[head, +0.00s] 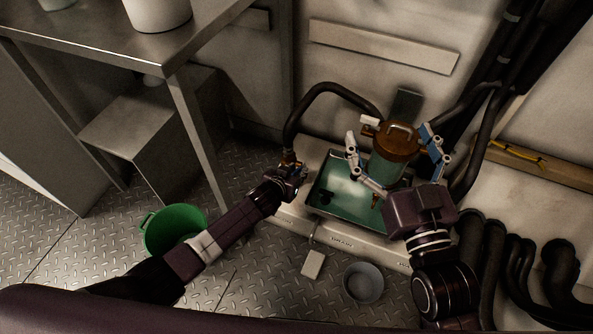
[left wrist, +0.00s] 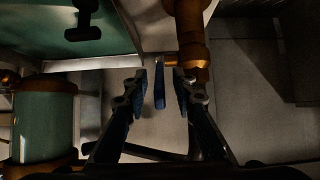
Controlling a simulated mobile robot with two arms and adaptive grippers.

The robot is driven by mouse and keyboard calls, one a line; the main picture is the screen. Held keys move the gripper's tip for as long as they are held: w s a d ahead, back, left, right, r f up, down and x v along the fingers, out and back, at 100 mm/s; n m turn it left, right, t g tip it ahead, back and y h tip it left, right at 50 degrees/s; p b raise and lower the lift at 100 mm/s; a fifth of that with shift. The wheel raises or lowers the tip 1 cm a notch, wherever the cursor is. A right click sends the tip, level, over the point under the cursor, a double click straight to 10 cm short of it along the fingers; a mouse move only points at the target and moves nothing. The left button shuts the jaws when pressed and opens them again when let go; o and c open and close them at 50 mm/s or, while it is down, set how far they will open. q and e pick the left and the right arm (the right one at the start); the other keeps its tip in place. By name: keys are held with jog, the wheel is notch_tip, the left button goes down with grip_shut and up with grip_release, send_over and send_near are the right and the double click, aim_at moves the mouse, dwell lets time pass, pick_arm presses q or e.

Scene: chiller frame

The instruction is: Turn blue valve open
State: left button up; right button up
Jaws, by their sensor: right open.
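The blue valve handle (left wrist: 159,84) shows in the left wrist view as a narrow blue lever beside a copper-coloured pipe fitting (left wrist: 190,45). My left gripper (left wrist: 160,88) is open, with its two fingers on either side of the lever and a small gap showing at each side. In the head view my left gripper (head: 293,172) is at the lower end of a black hose, where it largely hides the valve. My right gripper (head: 396,158) is open, its fingers spread to either side of a green-clear canister with an amber cap (head: 396,140).
A green-lined tray (head: 322,206) is set in the pale base beside the canister. A green bucket (head: 172,226) and a grey bowl (head: 363,283) stand on the floor. A metal table (head: 110,50) is at upper left. Black hoses (head: 490,250) crowd the right.

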pick_arm(q)
jog(key=shift+s, duration=0.15)
jog(key=v, duration=1.1)
jog(key=shift+s+r, duration=0.25)
jog(key=shift+s, duration=0.05)
jog(key=shift+a, duration=0.15)
jog(key=shift+c, duration=0.5)
